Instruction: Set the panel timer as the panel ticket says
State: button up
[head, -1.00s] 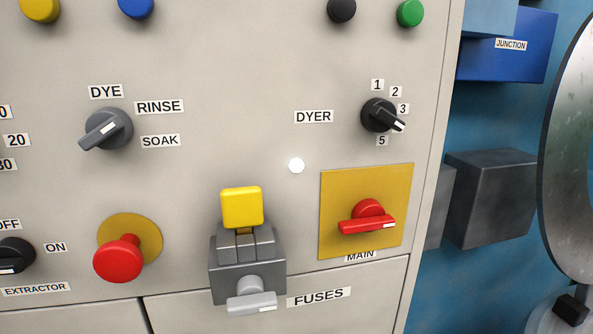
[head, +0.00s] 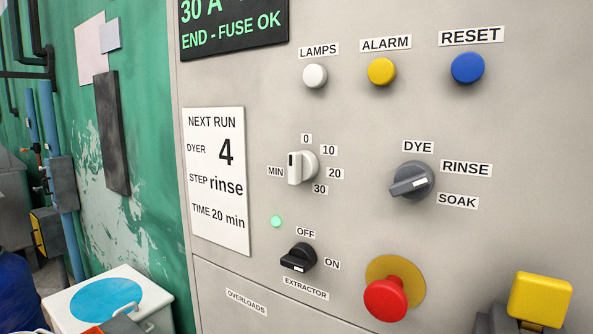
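The panel ticket (head: 216,180) is a white sheet on the left of the panel. It reads NEXT RUN, DYER 4, STEP rinse, TIME 20 min. The panel timer (head: 302,167) is a white knob to its right, marked MIN, with 0 above it and 10, 20 and 30 down its right side. Its grip bar stands upright, and the black mark is at the upper end, toward 0. My gripper is not seen, and nothing touches the timer.
A grey step knob (head: 412,181) has its white mark toward RINSE. The extractor switch (head: 298,258) sits below the timer. A red mushroom button (head: 387,298) and yellow block (head: 539,299) stick out at lower right. A white-lidded bin (head: 140,285) stands at lower left.

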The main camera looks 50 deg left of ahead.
aim_at(303, 166)
jog(key=u, duration=1.4)
